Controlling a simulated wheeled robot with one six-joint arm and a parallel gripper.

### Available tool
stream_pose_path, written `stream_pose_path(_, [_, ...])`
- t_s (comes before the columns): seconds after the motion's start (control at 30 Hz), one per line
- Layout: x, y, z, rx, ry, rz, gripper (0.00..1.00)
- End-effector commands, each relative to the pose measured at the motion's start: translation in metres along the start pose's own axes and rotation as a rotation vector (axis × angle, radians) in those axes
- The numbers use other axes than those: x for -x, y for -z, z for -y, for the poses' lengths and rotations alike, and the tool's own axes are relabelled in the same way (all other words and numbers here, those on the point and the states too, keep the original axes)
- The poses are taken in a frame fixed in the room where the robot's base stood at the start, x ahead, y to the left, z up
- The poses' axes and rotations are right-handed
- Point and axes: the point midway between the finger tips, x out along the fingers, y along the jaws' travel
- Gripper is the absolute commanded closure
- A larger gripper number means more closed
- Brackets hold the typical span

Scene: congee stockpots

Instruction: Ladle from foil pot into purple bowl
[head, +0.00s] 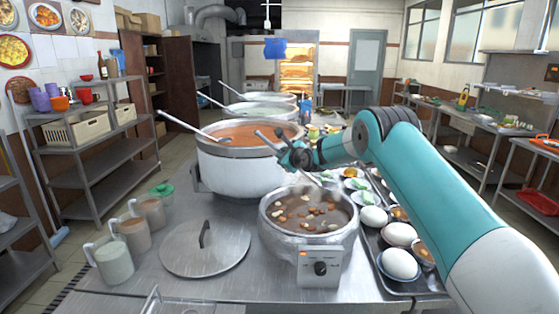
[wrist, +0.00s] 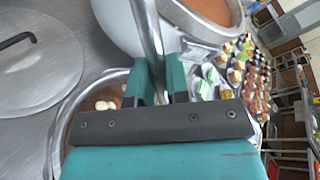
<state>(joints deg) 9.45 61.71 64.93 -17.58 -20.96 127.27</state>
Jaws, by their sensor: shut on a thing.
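My gripper (head: 290,156) is shut on the metal handle of a ladle (head: 265,138), above the back rim of the foil pot. In the wrist view the handle (wrist: 147,35) runs up between the two green fingers (wrist: 158,90). The ladle's cup is hidden or too unclear to make out. The foil pot (head: 281,236) is a silvery cooker with a front knob, holding brown liquid with pale and orange pieces; its rim also shows in the wrist view (wrist: 62,130). I cannot pick out a purple bowl for certain among the small bowls on the tray.
A large pot of orange-red soup (head: 232,172) with its own ladle (head: 185,127) stands behind. A lid (head: 205,250) and several mugs (head: 113,262) are at left. A tray (head: 408,287) of filled bowls lies at right, beneath my arm. Bare counter shows at front left.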

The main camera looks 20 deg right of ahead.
Motion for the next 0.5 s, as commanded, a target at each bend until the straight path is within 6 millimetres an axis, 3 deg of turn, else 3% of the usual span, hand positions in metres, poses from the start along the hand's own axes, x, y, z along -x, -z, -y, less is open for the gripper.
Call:
stream_pose_path(0.47, [0.031,0.062,0.041,-0.420,0.068,0.228,1.00])
stream_pose_path(0.5, [0.027,0.064,0.031,-0.413,0.062,0.225,1.00])
